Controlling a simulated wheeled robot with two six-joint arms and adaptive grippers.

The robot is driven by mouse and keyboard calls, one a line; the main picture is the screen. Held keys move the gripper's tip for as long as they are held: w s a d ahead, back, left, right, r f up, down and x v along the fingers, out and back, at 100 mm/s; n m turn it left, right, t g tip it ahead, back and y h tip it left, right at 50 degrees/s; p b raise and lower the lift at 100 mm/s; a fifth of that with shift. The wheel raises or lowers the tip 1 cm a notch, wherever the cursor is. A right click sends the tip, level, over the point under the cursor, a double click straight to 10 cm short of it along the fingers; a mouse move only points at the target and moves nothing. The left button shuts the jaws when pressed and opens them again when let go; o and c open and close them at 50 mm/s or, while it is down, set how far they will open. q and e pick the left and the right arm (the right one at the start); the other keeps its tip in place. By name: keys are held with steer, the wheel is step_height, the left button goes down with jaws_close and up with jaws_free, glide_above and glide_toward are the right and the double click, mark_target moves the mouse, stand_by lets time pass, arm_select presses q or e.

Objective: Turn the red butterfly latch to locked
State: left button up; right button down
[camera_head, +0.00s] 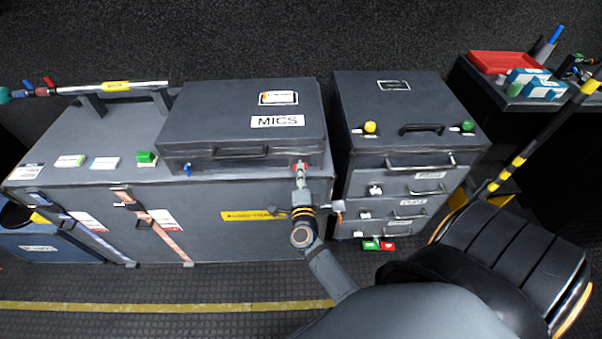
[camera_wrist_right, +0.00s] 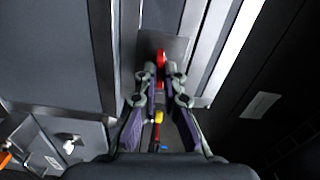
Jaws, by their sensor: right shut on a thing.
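The red butterfly latch (camera_head: 301,168) is on the front of the dark MICS case (camera_head: 240,112), near its right corner. In the right wrist view the red latch (camera_wrist_right: 161,62) stands upright between the fingertips. My right gripper (camera_head: 301,176) reaches up to the latch from the front. In the right wrist view its fingers (camera_wrist_right: 163,80) are closed on the latch, hiding part of it. A blue latch (camera_head: 187,170) sits at the left of the same case front. My left gripper is not in view.
A drawer cabinet (camera_head: 400,145) stands close to the right, leaving a narrow gap. A striped pole (camera_head: 535,132) leans at the far right.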

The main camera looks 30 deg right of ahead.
steer(key=shift+m, duration=0.9)
steer(key=c, duration=1.5)
jaws_free()
